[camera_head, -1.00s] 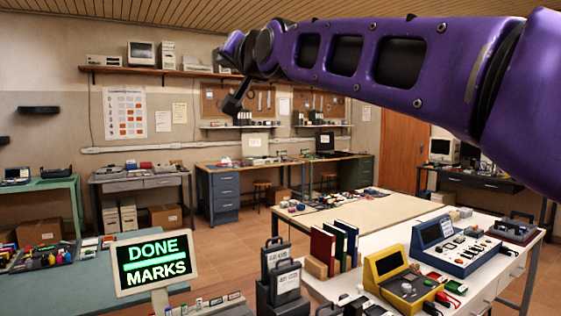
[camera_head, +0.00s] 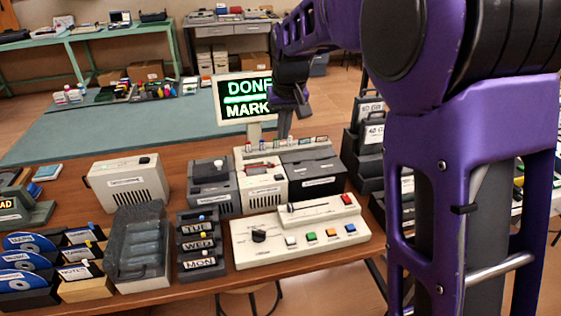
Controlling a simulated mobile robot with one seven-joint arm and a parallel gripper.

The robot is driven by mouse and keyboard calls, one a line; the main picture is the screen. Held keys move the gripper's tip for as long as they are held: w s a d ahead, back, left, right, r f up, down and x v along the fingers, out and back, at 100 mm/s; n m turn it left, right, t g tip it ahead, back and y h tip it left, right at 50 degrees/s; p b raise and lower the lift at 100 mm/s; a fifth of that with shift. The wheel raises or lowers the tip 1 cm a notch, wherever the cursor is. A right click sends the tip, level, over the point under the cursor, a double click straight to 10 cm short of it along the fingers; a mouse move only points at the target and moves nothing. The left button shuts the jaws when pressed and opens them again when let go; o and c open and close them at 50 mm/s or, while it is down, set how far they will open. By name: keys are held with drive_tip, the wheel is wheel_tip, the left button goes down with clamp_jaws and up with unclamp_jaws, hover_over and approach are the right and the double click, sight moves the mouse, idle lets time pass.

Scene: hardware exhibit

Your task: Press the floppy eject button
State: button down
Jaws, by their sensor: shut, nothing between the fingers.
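My gripper (camera_head: 284,132) is shut and empty. It points down beside the right edge of the lit screen, behind and above a row of devices on the brown table. A white unit (camera_head: 265,190) with a red piece on its top stands between two dark grey boxes, below my gripper. A beige vented box (camera_head: 128,182) with a label and a small dark knob stands farther left. I cannot tell which device is the floppy drive, and no eject button can be made out. My gripper appears apart from these devices.
A cream panel (camera_head: 270,246) with a dial and several coloured buttons lies in front. A dark day-labelled rack (camera_head: 198,262), a grey lidded case (camera_head: 140,262) and disc holders (camera_head: 35,283) stand left. Dark cases (camera_head: 366,140) stand right.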

drive_tip(key=b, duration=0.1)
approach(280, 178)
drive_tip(key=w+f, duration=0.2)
drive_tip(key=f, duration=0.1)
drive_tip(key=w+a+f, duration=0.1)
drive_tip(key=f, duration=0.1)
drive_tip(key=shift+f, duration=0.5)
drive_tip(key=shift+f+b, duration=0.55)
drive_tip(key=shift+f, duration=0.2)
drive_tip(key=shift+s+d+f, duration=0.1)
drive_tip(key=shift+s+f, duration=0.15)
drive_tip(key=shift+s, duration=0.05)
drive_tip(key=r+p, duration=0.2)
drive_tip(key=r, duration=0.1)
drive_tip(key=r+p, duration=0.1)
drive_tip(key=r, duration=0.2)
drive_tip(key=shift+w+p, duration=0.25)
drive_tip(key=shift+p, duration=0.1)
drive_tip(key=v, duration=0.9)
